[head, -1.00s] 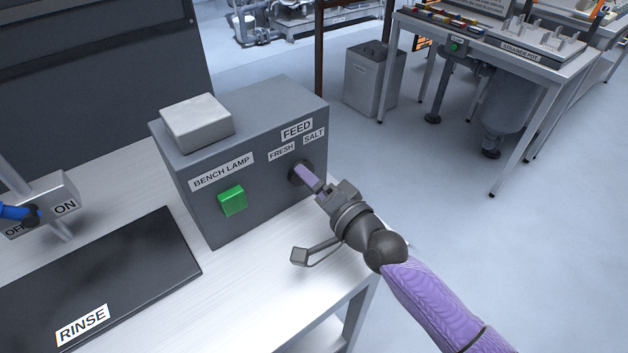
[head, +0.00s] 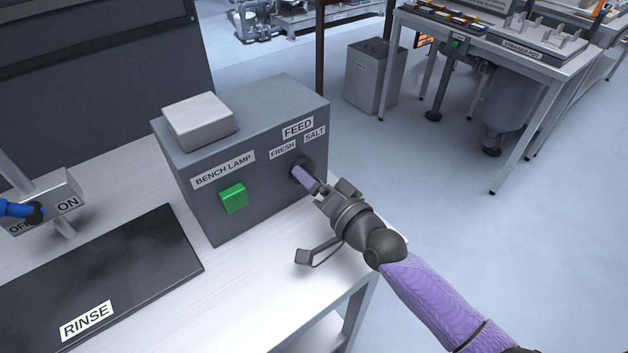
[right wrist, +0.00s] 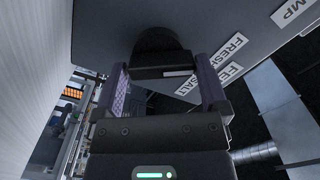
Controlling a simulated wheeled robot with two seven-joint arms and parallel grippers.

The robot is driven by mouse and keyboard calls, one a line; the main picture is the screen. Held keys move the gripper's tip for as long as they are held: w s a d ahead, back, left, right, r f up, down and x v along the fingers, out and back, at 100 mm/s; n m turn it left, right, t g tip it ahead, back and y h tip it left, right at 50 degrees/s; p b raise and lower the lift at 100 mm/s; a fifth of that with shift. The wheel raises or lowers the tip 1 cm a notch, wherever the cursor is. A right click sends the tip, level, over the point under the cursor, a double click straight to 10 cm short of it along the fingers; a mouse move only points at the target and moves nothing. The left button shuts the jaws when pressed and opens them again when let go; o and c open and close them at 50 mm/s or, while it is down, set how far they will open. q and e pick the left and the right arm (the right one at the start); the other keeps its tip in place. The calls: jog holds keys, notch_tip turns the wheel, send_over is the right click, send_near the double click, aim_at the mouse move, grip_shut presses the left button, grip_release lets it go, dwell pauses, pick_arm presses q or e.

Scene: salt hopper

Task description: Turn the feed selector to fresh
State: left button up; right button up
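The feed selector (head: 305,163) is a dark round knob on the front of the grey control box, under the FEED, FRESH and SALT labels. In the right wrist view the black selector (right wrist: 160,48) has a raised bar with a short white mark. I cannot tell which label the mark points to. My right gripper (head: 303,177) is at the selector. In the right wrist view its purple fingers (right wrist: 163,82) stand wide apart, one near each end of the bar. A firm grip does not show. My left gripper is not in view.
The grey box (head: 205,215) also carries a green BENCH LAMP button (head: 233,198) and a pale block (head: 200,121) on top. Open floor is at right.

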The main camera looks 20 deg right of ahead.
jog(key=shift+s+d, duration=0.15)
jog(key=shift+s, duration=0.2)
jog(key=p+v, duration=0.2)
jog(key=v, duration=0.7)
jog(key=shift+s+r, duration=0.1)
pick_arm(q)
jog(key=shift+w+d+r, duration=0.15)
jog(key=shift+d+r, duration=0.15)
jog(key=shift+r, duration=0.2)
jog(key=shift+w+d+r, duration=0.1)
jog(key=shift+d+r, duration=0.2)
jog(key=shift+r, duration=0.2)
